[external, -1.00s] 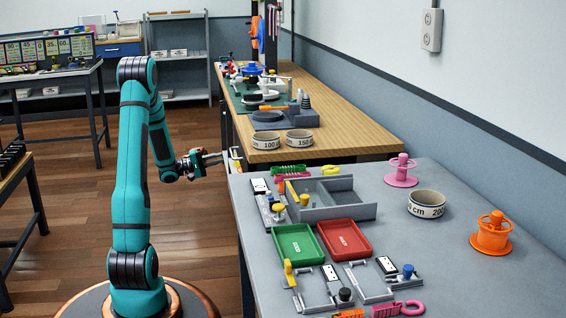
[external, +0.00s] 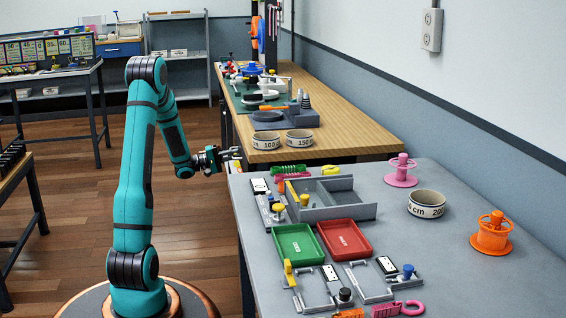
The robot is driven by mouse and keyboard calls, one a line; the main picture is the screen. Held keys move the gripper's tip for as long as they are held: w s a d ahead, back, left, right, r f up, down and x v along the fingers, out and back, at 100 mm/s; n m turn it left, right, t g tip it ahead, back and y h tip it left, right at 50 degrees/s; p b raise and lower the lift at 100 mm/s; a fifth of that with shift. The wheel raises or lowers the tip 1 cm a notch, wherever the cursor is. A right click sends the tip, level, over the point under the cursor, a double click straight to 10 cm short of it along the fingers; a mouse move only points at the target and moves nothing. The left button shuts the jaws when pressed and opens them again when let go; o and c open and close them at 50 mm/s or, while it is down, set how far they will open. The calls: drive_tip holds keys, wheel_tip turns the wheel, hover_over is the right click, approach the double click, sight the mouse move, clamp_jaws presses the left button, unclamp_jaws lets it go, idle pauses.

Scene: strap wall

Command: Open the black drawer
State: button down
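I cannot make out a black drawer clearly. A dark part (external: 226,128) shows under the near left side of the wooden bench, too small to identify. My gripper (external: 234,158) is at the left of the bench's near corner, by the far left corner of the grey table. It points right, toward the gap between the two tables. Its fingers are small and partly merge with the things behind them, so I cannot tell whether they are open or shut. I see nothing clearly held.
The grey table (external: 460,205) carries a grey divided tray (external: 340,212), a green tray (external: 297,245), a red tray (external: 343,240) and several small fittings. The wooden bench (external: 350,135) holds rings and tools. The floor (external: 70,220) left of my arm is clear.

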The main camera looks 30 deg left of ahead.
drive_tip(key=r+v, duration=0.2)
drive_tip(key=v, duration=1)
drive_tip(key=r+v, duration=0.2)
drive_tip(key=v, duration=0.9)
drive_tip(key=shift+s+a, duration=0.5)
drive_tip(key=shift+s, duration=0.05)
drive_tip(key=c, duration=1.9)
unclamp_jaws()
drive_tip(key=v, duration=1.7)
drive_tip(key=shift+s+a+f, duration=0.1)
drive_tip(key=shift+s+a, duration=0.05)
